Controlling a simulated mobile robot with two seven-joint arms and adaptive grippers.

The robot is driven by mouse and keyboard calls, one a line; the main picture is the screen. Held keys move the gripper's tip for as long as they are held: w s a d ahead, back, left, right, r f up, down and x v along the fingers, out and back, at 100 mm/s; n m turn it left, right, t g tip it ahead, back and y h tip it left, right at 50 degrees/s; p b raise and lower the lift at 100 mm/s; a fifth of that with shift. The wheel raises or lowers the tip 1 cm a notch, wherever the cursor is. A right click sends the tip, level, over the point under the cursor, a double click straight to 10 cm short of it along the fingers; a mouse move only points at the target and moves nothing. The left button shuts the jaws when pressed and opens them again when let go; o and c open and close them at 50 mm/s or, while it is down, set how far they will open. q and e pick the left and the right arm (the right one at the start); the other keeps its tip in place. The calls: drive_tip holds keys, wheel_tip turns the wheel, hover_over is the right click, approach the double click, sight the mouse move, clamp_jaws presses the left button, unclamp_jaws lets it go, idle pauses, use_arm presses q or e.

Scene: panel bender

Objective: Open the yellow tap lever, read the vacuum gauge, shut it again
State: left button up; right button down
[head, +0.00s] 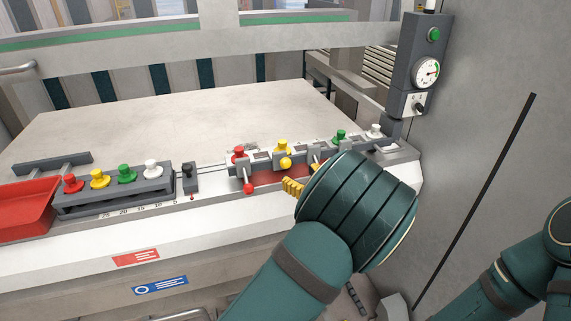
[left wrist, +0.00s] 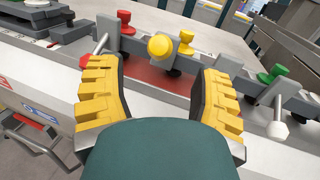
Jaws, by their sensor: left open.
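The yellow tap has a yellow top knob (head: 283,146) and a yellow ball-ended lever (head: 286,163) on the grey tap rail. In the left wrist view the lever ball (left wrist: 160,46) shows end-on, ahead between my fingers; its rod is hidden. My left gripper (head: 304,176) is open and empty, just in front of the rail; its yellow fingers (left wrist: 160,68) are spread either side of the ball, with no contact visible. The round white vacuum gauge (head: 427,72) is on the grey post at upper right; its figures are too small to read. My right gripper is out of view.
The red tap's lever (head: 249,188) hangs beside the left finger; it also shows in the wrist view (left wrist: 85,62). A green knob (head: 340,136) and a white knob (head: 376,130) stand further right. A knob rack (head: 115,199) and a red tray (head: 25,203) are left.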

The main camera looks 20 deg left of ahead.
sight(289, 166)
use_arm(q)
drive_tip(key=x, duration=0.7)
drive_tip(key=shift+w+a, duration=0.15)
drive_tip(key=shift+a, duration=0.1)
clamp_jaws()
